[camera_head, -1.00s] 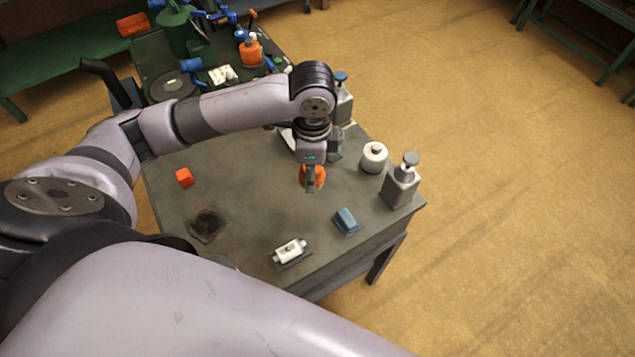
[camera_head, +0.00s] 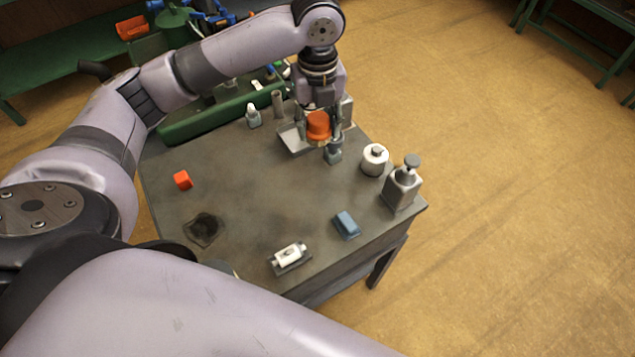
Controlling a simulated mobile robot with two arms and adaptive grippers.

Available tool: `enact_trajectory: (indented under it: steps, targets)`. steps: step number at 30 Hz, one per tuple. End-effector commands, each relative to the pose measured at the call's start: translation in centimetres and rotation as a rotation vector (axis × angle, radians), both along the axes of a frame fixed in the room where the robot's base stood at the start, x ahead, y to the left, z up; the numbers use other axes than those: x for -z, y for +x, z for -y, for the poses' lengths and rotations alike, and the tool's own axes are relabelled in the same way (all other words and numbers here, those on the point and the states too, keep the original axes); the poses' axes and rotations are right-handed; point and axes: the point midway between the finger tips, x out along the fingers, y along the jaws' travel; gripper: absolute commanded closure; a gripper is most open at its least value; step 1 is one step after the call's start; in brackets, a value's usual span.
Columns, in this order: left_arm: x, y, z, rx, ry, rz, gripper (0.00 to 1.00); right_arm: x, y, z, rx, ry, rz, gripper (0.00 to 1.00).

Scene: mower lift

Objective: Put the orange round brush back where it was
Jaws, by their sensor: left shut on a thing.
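The orange round brush (camera_head: 319,125) is in my left gripper (camera_head: 318,112), which is shut on it. The gripper points down over the back right part of the grey table (camera_head: 255,190). The brush looks held above or just in front of a pale metal tray (camera_head: 291,137); whether it touches anything there cannot be told. A small grey-blue piece (camera_head: 333,154) stands just below the brush in the picture. My right gripper is not in view.
A white round container (camera_head: 374,159) and a grey pump bottle (camera_head: 402,184) stand at the right edge. A blue block (camera_head: 346,224), a white fixture (camera_head: 290,257) and an orange-red block (camera_head: 183,180) lie on the table. The table's middle is clear.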

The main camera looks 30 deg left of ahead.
Motion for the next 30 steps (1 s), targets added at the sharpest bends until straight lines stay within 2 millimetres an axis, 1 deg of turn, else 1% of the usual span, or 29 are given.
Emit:
enact_trajectory:
  steps: [6,12,15,18,23,27,30]
  targets:
    - [5.5,-0.3,-0.1,0.000,0.002,-0.008,0.85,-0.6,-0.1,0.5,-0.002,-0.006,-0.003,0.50]
    - [10.8,-0.2,-0.1,-0.001,0.003,-0.006,0.85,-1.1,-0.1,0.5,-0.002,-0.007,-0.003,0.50]
    - [12.9,-0.2,0.0,0.000,0.002,-0.005,0.85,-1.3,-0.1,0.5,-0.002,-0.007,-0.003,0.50]
    - [14.2,-0.1,0.0,-0.001,0.002,-0.002,0.85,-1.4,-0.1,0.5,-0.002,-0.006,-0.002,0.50]
    - [15.5,-0.2,-0.1,0.000,0.002,-0.004,0.85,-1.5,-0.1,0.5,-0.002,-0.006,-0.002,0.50]
    - [17.7,-0.2,0.0,-0.001,0.001,-0.004,0.85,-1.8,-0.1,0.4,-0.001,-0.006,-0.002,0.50]
    - [18.8,-0.1,0.0,0.000,0.001,-0.001,0.85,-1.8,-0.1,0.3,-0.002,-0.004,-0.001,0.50]
